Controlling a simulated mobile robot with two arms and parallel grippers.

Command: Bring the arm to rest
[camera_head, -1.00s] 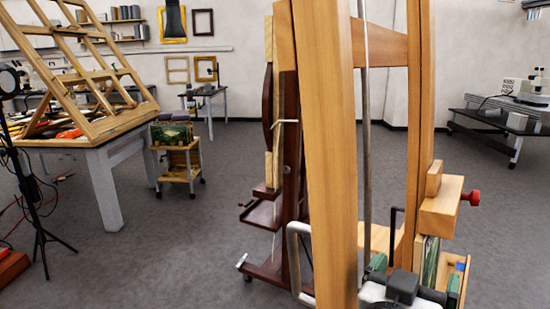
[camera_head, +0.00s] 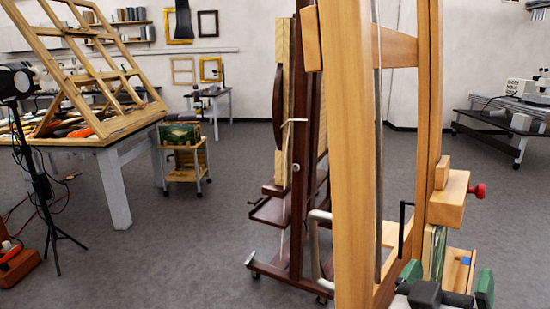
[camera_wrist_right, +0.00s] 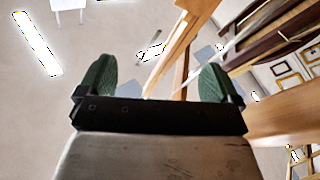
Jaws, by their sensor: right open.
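My right gripper (camera_head: 448,285) shows at the bottom right of the head view, in front of the light wooden easel (camera_head: 355,150). Its two green finger pads stand apart with nothing seen between them. In the right wrist view the gripper (camera_wrist_right: 158,80) is also open, its green pads at left and right of a dark bar. Wooden easel parts pass behind it there, and ceiling lights show at the left. My left gripper is in neither view.
A dark red easel (camera_head: 297,200) stands behind the light one. A work table (camera_head: 118,150) with a tilted wooden frame is at left, beside a small cart (camera_head: 185,160). A lamp stand (camera_head: 45,180) is at far left. Grey floor (camera_head: 150,260) is free between them.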

